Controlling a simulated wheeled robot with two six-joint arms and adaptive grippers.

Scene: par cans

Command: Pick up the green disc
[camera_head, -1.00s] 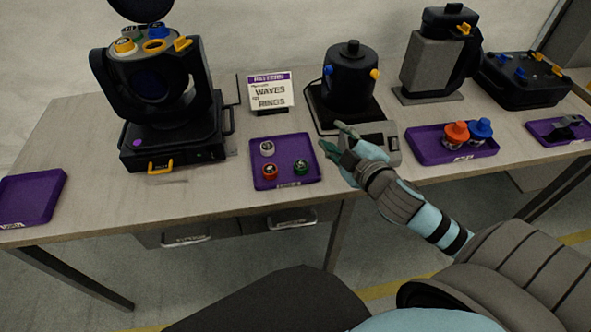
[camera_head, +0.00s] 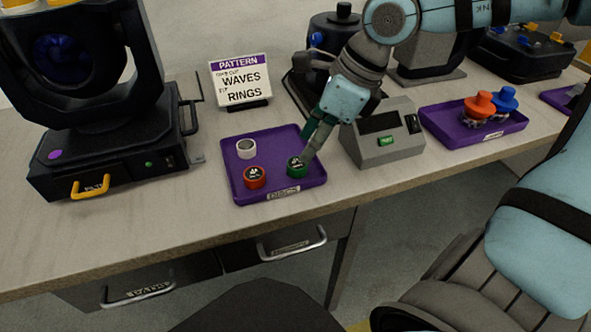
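The green disc (camera_head: 297,168) lies in the front right part of a purple tray (camera_head: 278,190) labelled as discs. A red disc (camera_head: 255,178) lies to its left and a white disc (camera_head: 246,149) behind, in the same tray. My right gripper (camera_head: 306,154) reaches down from the upper right with its fingers apart. Its fingertips are at the back and right edge of the green disc, and the nearer one overlaps the disc in the picture. I cannot tell whether they touch it. My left gripper is not in view.
A grey device with a display (camera_head: 384,150) stands right of the tray, close to my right gripper. A pattern sign (camera_head: 241,82) stands behind the tray. A black moving-head light (camera_head: 110,150) is at the left. A purple tray with orange and blue pieces (camera_head: 447,131) is at the right.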

